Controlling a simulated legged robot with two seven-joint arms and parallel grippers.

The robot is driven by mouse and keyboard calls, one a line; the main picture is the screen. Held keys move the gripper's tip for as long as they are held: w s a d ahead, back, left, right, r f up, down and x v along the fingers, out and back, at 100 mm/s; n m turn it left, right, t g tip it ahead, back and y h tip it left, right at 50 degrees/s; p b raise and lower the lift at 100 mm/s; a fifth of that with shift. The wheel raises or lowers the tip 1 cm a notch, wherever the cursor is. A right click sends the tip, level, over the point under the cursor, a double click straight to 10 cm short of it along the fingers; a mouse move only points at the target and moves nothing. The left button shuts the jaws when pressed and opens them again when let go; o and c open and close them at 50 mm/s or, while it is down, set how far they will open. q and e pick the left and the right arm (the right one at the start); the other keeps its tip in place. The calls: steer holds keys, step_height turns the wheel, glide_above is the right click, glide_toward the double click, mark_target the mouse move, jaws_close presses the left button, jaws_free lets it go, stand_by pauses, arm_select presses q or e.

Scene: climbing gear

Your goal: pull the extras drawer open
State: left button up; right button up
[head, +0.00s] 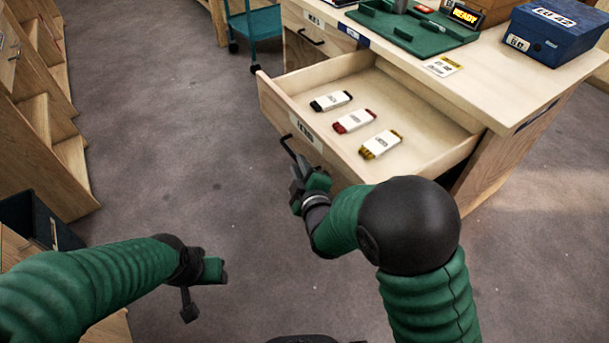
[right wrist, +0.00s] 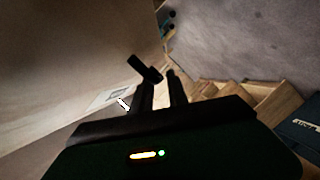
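The wooden drawer (head: 272,110) stands well out from the desk, its inside open to view. Its front carries a small white label (head: 305,134), too small to read surely. Its dark bar handle (head: 287,148) is on the front; the handle also shows in the right wrist view (right wrist: 143,67).
The desktop (head: 520,85) holds a green tray (head: 415,32) and a blue box (head: 548,38). Wooden shelving (head: 50,150) stands at left. Grey floor between is clear.

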steer(key=p+v, duration=0.1)
steer(key=v, duration=0.7)
steer(key=shift+s+p, duration=0.4)
